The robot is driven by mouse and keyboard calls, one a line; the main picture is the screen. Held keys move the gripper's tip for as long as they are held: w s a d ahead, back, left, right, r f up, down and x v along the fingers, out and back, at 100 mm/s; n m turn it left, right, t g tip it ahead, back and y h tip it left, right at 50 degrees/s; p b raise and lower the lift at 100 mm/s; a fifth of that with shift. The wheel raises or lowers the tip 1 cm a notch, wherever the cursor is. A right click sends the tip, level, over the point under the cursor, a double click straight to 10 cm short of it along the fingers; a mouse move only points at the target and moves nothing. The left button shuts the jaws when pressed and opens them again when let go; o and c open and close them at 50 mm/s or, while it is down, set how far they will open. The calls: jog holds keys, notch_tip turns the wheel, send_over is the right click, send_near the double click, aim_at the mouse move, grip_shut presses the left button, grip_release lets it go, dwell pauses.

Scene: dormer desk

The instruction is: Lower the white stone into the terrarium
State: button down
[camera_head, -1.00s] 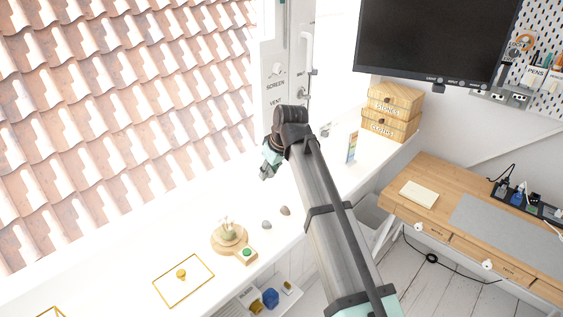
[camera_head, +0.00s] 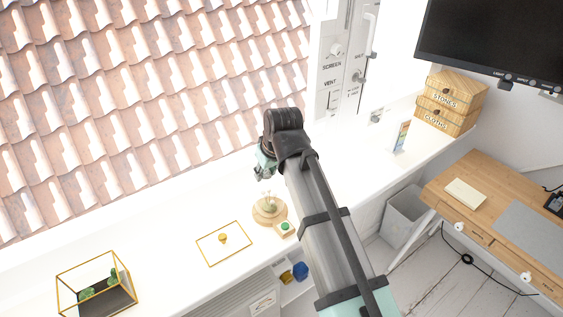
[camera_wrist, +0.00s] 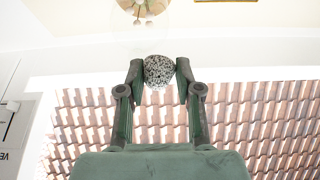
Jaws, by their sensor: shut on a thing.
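The terrarium (camera_head: 97,284) is a clear box with gold edges at the lower left of the head view, with green cacti and dark ground inside. It looks open at the top. My gripper (camera_wrist: 159,72) is shut on the white stone (camera_wrist: 159,71), which is rounded and speckled with black, in the wrist view. In the head view my gripper (camera_head: 264,172) is above the white sill, well to the right of the terrarium and apart from it.
A gold-framed glass panel with a knob (camera_head: 224,243) lies between the terrarium and a round wooden stand (camera_head: 269,212). A small block with a green top (camera_head: 285,229) is beside the stand. Wooden boxes (camera_head: 450,103) stand at the right. The sill is clear near the terrarium.

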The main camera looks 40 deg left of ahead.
jog(key=s+a+f, duration=0.2)
jog(key=s+a, duration=0.4)
jog(key=s, duration=1.1)
jog(key=s+a+f, duration=0.1)
jog(key=s+a, duration=0.6)
jog(key=s, duration=1.1)
jog(key=s+a+f, duration=0.2)
jog(key=s+a, duration=0.4)
jog(key=s, duration=1.1)
jog(key=shift+s+a+f+p, duration=0.15)
jog(key=shift+s+f+p, duration=0.05)
jog(key=shift+f+p, duration=0.15)
jog(key=shift+f+b, duration=2.1)
jog(key=shift+f, duration=2.3)
jog(key=shift+f+b, duration=0.4)
jog(key=shift+f, duration=0.45)
